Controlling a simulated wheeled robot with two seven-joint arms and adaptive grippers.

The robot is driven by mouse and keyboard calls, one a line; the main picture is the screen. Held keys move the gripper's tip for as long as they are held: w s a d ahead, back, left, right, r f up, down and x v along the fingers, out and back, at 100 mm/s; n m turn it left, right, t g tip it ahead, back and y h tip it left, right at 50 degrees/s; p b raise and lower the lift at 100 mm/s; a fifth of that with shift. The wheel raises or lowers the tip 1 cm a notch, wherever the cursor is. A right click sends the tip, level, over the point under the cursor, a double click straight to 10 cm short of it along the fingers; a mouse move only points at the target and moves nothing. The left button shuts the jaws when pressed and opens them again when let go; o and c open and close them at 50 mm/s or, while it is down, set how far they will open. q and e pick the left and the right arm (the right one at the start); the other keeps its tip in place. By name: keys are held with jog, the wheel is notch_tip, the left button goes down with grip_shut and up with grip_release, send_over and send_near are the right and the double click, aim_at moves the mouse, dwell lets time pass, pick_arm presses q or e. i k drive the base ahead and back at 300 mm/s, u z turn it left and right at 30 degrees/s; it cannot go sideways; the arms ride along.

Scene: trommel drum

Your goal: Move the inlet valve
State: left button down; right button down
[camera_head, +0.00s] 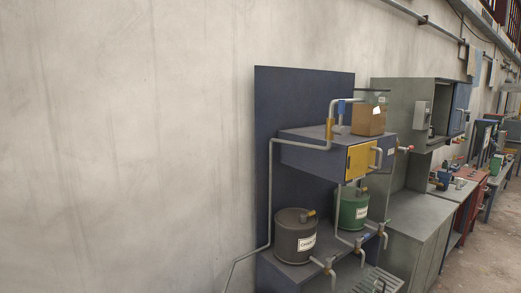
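I cannot tell for sure which fitting is the inlet valve. A grey pipe (269,195) climbs beside a dark blue back panel (300,95) and runs to a blue cabinet (310,155). It carries a yellow fitting (330,128), with a small blue fitting (341,106) near its top. Taps (329,266) sit on pipes below. Neither of my grippers shows in the head view, and nothing is seen touching these parts.
A cardboard box (367,119) stands on the cabinet, which has a yellow door (359,161). A dark drum (294,238) and a green drum (353,209) stand below. Grey cabinets (412,215) and cluttered benches line the wall to the right. Bare floor (485,255) shows at lower right.

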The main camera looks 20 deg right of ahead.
aim_at(340, 129)
jog(key=k, duration=0.3)
jog(key=u, duration=0.7)
jog(key=i, duration=0.7)
jog(key=z, duration=0.8)
jog(key=i, duration=0.55)
jog(key=z, duration=0.6)
